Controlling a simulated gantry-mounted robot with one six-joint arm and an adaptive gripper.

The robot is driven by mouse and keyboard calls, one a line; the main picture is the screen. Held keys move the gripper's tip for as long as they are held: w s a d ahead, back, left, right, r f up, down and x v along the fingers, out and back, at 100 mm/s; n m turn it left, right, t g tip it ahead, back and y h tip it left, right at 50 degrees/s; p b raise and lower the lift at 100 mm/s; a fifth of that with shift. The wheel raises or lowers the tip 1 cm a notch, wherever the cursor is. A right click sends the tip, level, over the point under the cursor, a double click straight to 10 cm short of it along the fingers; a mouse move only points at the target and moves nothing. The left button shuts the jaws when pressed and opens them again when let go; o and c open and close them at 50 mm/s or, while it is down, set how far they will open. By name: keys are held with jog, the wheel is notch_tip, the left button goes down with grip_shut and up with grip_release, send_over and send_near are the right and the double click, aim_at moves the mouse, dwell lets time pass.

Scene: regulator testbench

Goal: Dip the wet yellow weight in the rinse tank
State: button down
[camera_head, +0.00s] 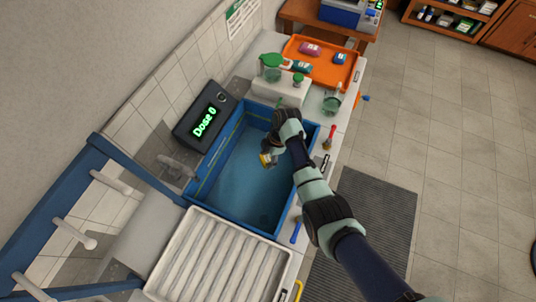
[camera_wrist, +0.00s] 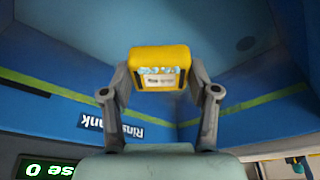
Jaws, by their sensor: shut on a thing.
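The yellow weight (camera_wrist: 160,66) is a small block with rounded edges and a pale label on its face. My gripper (camera_wrist: 159,82) is shut on it, with one finger on each side. In the head view the weight (camera_head: 266,160) shows just below my gripper (camera_head: 270,150), over the blue rinse tank (camera_head: 226,219). The tank's walls, a green line along them and an upside-down "Rinse Tank" label fill the wrist view. Whether the weight touches the water, I cannot tell.
A black display reading "Dose 0" (camera_head: 203,119) stands at the tank's left. A white ribbed drain tray (camera_head: 180,215) adjoins its near end. An orange tray (camera_head: 349,75) with several coloured blocks lies beyond. A red-handled tool (camera_head: 330,134) lies right of the tank.

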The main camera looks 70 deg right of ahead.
notch_tip(320, 180, up, 13)
jog(key=p, duration=1)
jog(key=shift+p, duration=0.3)
